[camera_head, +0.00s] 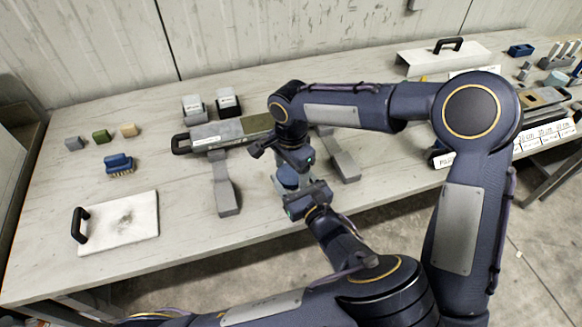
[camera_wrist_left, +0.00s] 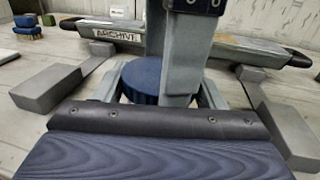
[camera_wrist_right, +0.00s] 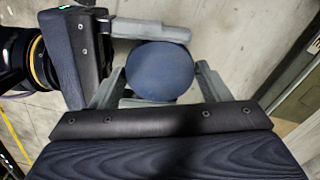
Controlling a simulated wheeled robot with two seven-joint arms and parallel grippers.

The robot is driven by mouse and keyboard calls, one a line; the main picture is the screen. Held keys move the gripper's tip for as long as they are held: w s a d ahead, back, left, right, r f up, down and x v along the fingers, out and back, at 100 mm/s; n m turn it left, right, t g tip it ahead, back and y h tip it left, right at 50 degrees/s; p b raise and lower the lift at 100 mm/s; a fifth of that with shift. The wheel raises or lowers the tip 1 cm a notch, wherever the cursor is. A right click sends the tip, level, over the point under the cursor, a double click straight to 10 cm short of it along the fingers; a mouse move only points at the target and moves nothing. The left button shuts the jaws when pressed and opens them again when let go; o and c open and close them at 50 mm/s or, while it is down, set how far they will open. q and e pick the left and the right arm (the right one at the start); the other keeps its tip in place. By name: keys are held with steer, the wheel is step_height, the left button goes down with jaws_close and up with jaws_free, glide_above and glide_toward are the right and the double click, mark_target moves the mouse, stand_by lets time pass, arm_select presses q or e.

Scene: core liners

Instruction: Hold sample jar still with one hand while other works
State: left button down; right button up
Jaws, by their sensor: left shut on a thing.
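The sample jar (camera_head: 287,177) stands near the table's front edge, its round blue lid showing between my two grippers. The lid also shows in the left wrist view (camera_wrist_left: 140,82) and from above in the right wrist view (camera_wrist_right: 160,72). My left gripper (camera_head: 290,192) comes in low from the front and is shut on the jar; its body is mostly hidden by the grippers. My right gripper (camera_head: 284,165) reaches down from above and behind. In the right wrist view its fingers (camera_wrist_right: 160,85) stand on both sides of the lid with a gap showing, so it looks open.
A long grey core tray (camera_head: 207,133) marked ARCHIVE rests behind the jar, with grey supports left (camera_head: 224,190) and right (camera_head: 345,165). A white board with a black handle (camera_head: 120,222), a blue brush (camera_head: 119,164) and small blocks (camera_head: 100,136) lie left.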

steer(key=c, duration=0.7)
steer(key=shift+n, duration=1.8)
steer(key=o, duration=1.1)
steer(key=shift+r, duration=2.35)
steer(key=shift+c, duration=0.3)
steer(key=shift+s+a+r+m, duration=0.1)
steer(key=shift+r+m, duration=0.4)
steer(key=shift+m, duration=0.2)
steer(key=shift+r+m, duration=0.95)
steer(key=shift+m, duration=0.05)
steer(key=shift+f, duration=3.8)
